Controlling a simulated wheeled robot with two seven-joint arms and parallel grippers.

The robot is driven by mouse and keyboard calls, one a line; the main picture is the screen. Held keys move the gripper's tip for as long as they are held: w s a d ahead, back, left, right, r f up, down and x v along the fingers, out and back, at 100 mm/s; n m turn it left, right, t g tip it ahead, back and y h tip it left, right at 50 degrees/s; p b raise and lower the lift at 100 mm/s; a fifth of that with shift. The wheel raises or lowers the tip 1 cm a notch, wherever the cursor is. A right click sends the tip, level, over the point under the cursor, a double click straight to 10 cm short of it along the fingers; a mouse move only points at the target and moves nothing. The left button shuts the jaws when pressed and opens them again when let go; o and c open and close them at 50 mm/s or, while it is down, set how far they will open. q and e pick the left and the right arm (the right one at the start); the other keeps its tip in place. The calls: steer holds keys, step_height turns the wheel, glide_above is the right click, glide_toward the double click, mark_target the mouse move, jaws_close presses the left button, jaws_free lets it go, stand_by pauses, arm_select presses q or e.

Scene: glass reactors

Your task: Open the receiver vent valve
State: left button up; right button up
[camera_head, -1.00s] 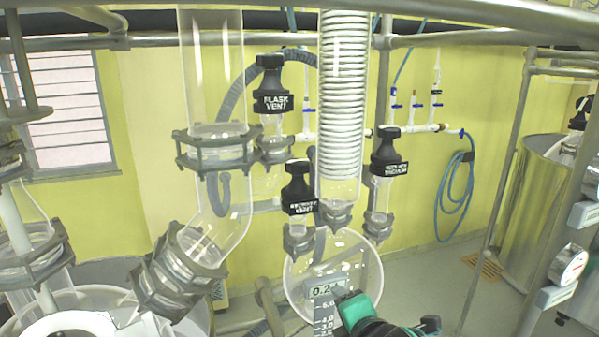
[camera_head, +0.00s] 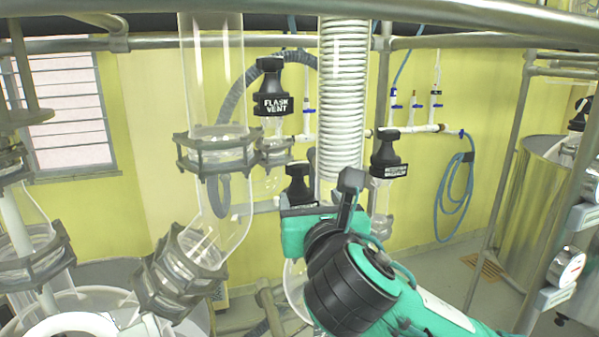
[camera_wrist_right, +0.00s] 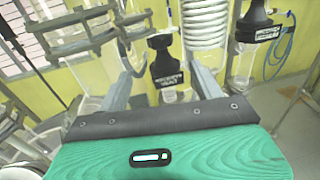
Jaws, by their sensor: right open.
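The receiver vent valve (camera_head: 299,183) has a black knob with a white-lettered label. In the head view it stands left of the coiled condenser, its lower part hidden behind my right gripper (camera_head: 312,222). In the right wrist view the same black knob (camera_wrist_right: 165,66) shows between the two grey fingers of my right gripper (camera_wrist_right: 160,75). The fingers are spread, one on each side of it in the picture. The knob appears ahead of the fingers; I cannot tell whether they touch it. My left gripper is in neither view.
The flask vent valve (camera_head: 270,88) is up and left, and another black-knobbed valve (camera_head: 388,155) is to the right. The condenser (camera_head: 343,100) stands close beside the receiver vent. Glass tubing with a metal clamp (camera_head: 215,152) is at left. A steel vessel (camera_head: 545,190) stands at far right.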

mark_target(308, 173)
steer(key=w+p, duration=0.1)
steer(key=w, duration=0.2)
steer(key=w+a+p, duration=0.1)
steer(key=w+p, duration=0.1)
steer(key=w, duration=0.2)
steer(key=w+p, duration=0.2)
steer(key=w, duration=0.2)
steer(key=shift+a+r, duration=0.1)
steer(key=shift+a, duration=0.25)
steer(key=shift+w+a, duration=0.1)
steer(key=shift+w, duration=0.55)
steer(key=shift+c, duration=0.5)
steer(key=c, duration=0.9)
steer(key=shift+y, duration=0.3)
steer(key=n+y, duration=0.1)
steer(key=y, duration=0.1)
steer(key=d+n+g+y, duration=0.1)
steer(key=n+y, duration=0.1)
steer(key=shift+w+g, duration=0.15)
steer(key=shift+g, duration=0.15)
steer(key=shift+w+d+n+g+y, duration=0.1)
steer(key=shift+n+g+y, duration=1)
steer(key=shift+y, duration=0.35)
steer(key=shift+w+d+n+g+y, duration=0.1)
steer(key=shift+n+g+y, duration=0.8)
steer(key=shift+n+y, duration=0.45)
steer(key=shift+y, duration=0.3)
